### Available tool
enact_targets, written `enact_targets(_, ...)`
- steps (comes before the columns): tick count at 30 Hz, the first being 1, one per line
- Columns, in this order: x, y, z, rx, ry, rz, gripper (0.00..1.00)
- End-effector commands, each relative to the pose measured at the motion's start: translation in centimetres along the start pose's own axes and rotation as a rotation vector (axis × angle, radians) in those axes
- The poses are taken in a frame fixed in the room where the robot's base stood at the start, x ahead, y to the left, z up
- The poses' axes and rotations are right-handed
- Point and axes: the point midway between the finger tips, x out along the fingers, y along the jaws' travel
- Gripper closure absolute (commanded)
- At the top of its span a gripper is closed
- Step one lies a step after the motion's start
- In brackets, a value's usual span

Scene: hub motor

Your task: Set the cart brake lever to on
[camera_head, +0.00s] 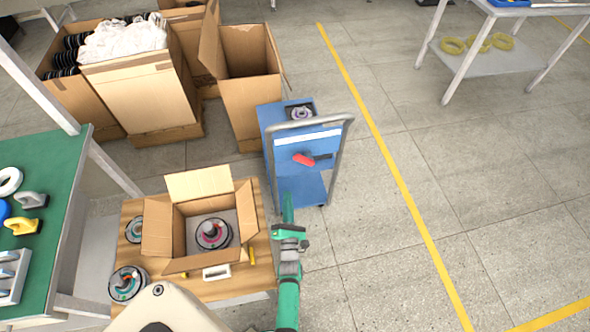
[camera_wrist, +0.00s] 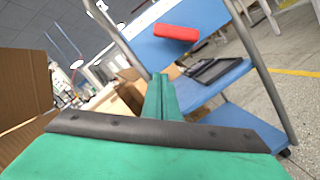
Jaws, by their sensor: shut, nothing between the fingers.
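The blue cart (camera_head: 285,190) with a grey tubular handle stands right of the middle in the head view. Its brake lever (camera_head: 303,160) has a red grip and sits on the cart's upright blue panel, with a dark part to its right. In the wrist view the red lever (camera_wrist: 176,33) is ahead of and above the fingers, apart from them. My gripper (camera_head: 287,200) is shut and empty, in front of the cart and below the lever. In the wrist view its green fingers (camera_wrist: 160,92) are together.
A wooden table (camera_head: 262,245) with an open carton (camera_head: 165,225) and hub motors stands left of my arm. Large cardboard boxes (camera_head: 245,95) stand behind the cart on the left. The floor right of the cart, around the yellow line (camera_head: 400,190), is clear.

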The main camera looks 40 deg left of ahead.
Motion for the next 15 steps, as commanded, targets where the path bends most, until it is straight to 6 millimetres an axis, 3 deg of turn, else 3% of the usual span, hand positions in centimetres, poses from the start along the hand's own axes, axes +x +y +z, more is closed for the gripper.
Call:
enact_targets(8,1.0,-0.2,0.3,0.001,-0.005,-0.003,1.00)
enact_targets(15,5.0,-0.2,0.4,0.002,-0.006,-0.002,1.00)
